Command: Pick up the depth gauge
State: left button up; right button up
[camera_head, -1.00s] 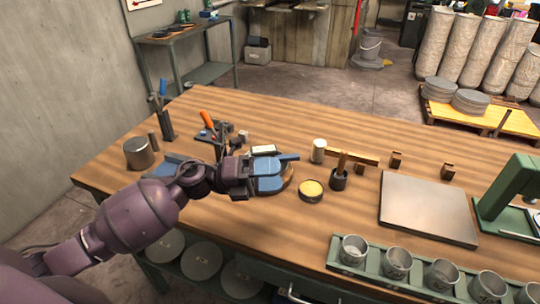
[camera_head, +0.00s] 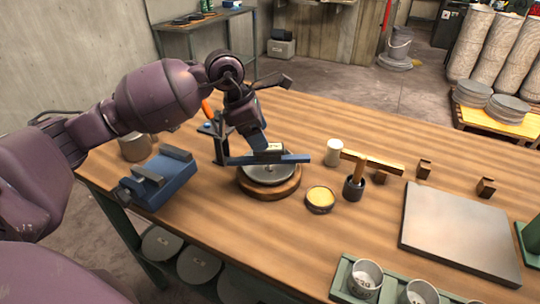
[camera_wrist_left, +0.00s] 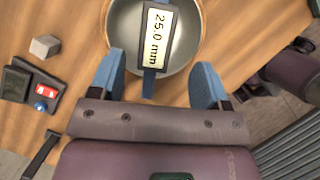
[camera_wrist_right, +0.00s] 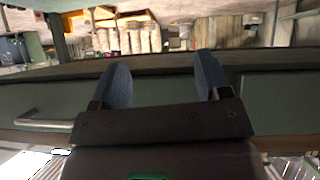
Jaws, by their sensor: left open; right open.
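The depth gauge, a blue crossbar (camera_head: 290,158) with a pale readout, lies across a grey bowl (camera_head: 268,174) on a round wooden base. In the left wrist view the readout (camera_wrist_left: 157,37) shows "25.0 mm", and a blue part points down between my fingers. My left gripper (camera_head: 254,138) is just above the bowl, pointing down; one blue finger shows clearly. In its wrist view the left gripper (camera_wrist_left: 158,82) is open, its fingers apart either side of the gauge's line, holding nothing. My right gripper (camera_wrist_right: 160,80) is open and empty, facing the green bench front.
A blue block-like fixture (camera_head: 162,180) and a metal cylinder (camera_head: 135,147) stand left of the bowl. A metal plate (camera_head: 460,232) lies further right.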

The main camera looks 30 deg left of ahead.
aim_at(269, 152)
pick_arm(q)
jog(key=shift+x, duration=3.5)
jog(key=shift+w+a, duration=0.15)
jog(key=c, duration=1.1)
jog(key=shift+c, duration=0.2)
